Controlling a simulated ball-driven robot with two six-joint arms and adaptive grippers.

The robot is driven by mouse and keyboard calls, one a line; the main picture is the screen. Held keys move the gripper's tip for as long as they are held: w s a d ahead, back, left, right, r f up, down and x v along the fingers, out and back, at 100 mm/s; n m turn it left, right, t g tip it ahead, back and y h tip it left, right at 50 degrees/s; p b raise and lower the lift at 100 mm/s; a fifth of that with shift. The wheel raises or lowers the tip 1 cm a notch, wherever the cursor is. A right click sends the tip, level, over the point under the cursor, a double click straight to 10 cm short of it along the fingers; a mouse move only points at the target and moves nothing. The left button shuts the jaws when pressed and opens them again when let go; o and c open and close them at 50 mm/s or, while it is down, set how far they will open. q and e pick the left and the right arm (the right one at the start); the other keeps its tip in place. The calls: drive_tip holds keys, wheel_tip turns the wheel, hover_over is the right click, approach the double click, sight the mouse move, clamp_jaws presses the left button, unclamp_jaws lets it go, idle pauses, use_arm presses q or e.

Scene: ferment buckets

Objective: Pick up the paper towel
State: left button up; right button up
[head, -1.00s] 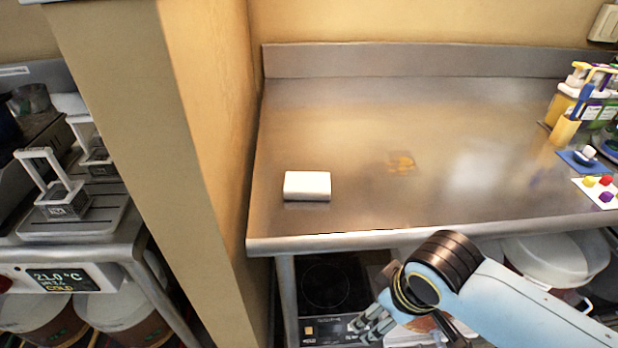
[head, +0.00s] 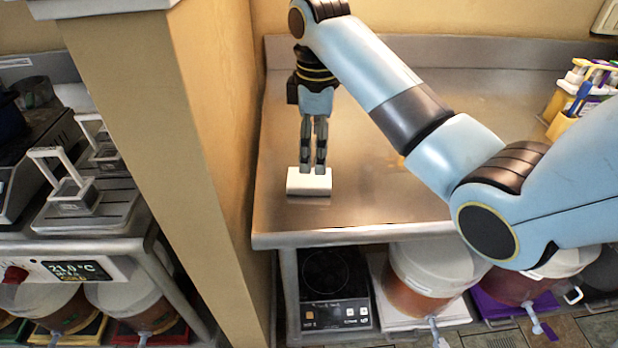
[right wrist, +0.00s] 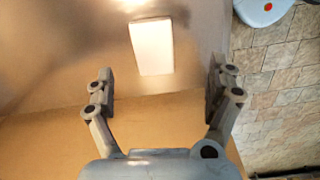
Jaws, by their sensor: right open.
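The paper towel is a small white block (head: 308,183) lying on the steel counter near its front left corner. My right gripper (head: 313,170) is over the counter, pointing down, with its fingertips at the block's back edge in the head view. In the right wrist view the gripper (right wrist: 160,80) is open and empty. There the paper towel (right wrist: 152,47) lies ahead, between the lines of the two fingers. I cannot tell whether the fingertips touch it. My left gripper is not in view.
The tan wall post (head: 150,150) stands close to the left of the counter (head: 400,215). A hot plate (head: 335,290) and several buckets (head: 425,280) sit below. A yellow bottle holder (head: 560,125) stands at the right. The counter around the towel is clear.

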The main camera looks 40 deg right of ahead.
sight(314, 177)
drive_tip(key=shift+n, duration=0.4)
drive_tip(key=f, duration=0.3)
drive_tip(key=w+f, duration=0.1)
drive_tip(key=f, duration=0.4)
drive_tip(key=shift+w+d+f, duration=0.15)
drive_tip(key=shift+d+f, duration=0.1)
drive_tip(key=shift+f, duration=0.1)
drive_tip(key=c, duration=0.9)
